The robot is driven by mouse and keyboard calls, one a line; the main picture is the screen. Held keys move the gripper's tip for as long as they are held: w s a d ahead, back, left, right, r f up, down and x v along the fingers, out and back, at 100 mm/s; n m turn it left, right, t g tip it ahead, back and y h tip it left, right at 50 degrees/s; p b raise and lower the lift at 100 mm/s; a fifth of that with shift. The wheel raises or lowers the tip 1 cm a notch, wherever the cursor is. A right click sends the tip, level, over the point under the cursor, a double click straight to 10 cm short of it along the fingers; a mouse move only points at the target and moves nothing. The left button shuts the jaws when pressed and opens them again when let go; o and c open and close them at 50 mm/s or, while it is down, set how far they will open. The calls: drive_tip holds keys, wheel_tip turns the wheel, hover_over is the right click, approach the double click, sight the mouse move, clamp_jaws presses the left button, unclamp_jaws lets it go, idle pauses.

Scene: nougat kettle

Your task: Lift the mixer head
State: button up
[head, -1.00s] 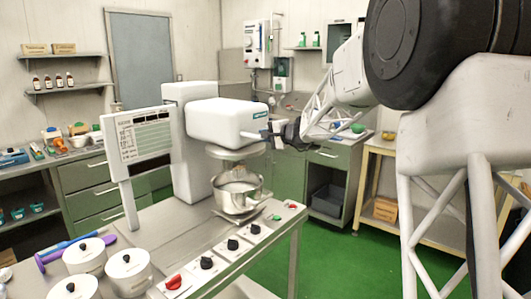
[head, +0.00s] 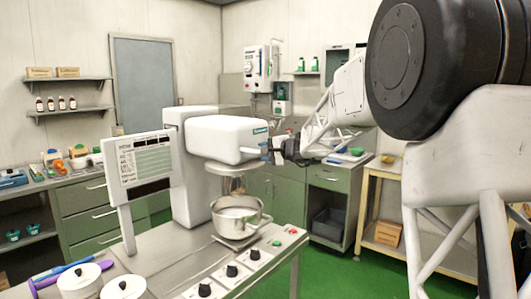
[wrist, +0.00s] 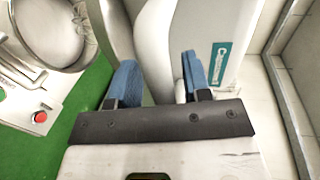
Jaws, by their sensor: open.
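The white mixer head (head: 222,138) sticks out to the right from its stand, with a teal label near its front. A whisk (head: 233,185) hangs under it, above a steel bowl (head: 240,219). My gripper (head: 267,150) is at the front end of the head, just below the label. In the wrist view my gripper's two blue fingers (wrist: 159,80) are open and apart. A pale rounded shape shows between and beyond them; I cannot tell whether they touch it. The labelled mixer head (wrist: 222,35) is close beside the right finger there. The bowl (wrist: 55,30) is at upper left.
A display panel (head: 145,165) stands left of the mixer. White lidded pots (head: 80,279) and purple and blue tools sit at the front left of the bench. Dark knobs (head: 232,270) line its front edge.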

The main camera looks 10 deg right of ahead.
drive_tip(key=shift+d, duration=0.1)
drive_tip(key=v, duration=0.7)
drive_tip(key=shift+s+d, duration=0.25)
drive_tip(key=shift+s, duration=0.05)
drive_tip(key=shift+s, duration=0.1)
idle(0.3)
drive_tip(key=s+a+f+n+g+h, duration=0.1)
drive_tip(key=s+f+n+g+h, duration=0.2)
drive_tip(key=s, duration=1.1)
drive_tip(key=s+f+n+g+h, duration=0.2)
drive_tip(key=s+f, duration=0.3)
drive_tip(key=s, duration=0.9)
drive_tip(key=s+a+f+n+g+h, duration=0.1)
drive_tip(key=s+f+n+g+h, duration=0.15)
drive_tip(key=s, duration=1.15)
drive_tip(key=s+d+f+h, duration=0.2)
drive_tip(key=s+f, duration=0.2)
drive_tip(key=s, duration=0.3)
drive_tip(key=s+d+f+n+h, duration=0.1)
drive_tip(key=s+d+f, duration=0.2)
drive_tip(key=s, duration=0.4)
drive_tip(key=shift+s+f+g+h, duration=0.3)
drive_tip(key=shift+f+g+h, duration=0.05)
drive_tip(key=shift+f+g, duration=0.15)
drive_tip(key=shift+d, duration=0.15)
drive_tip(key=shift+c, duration=0.2)
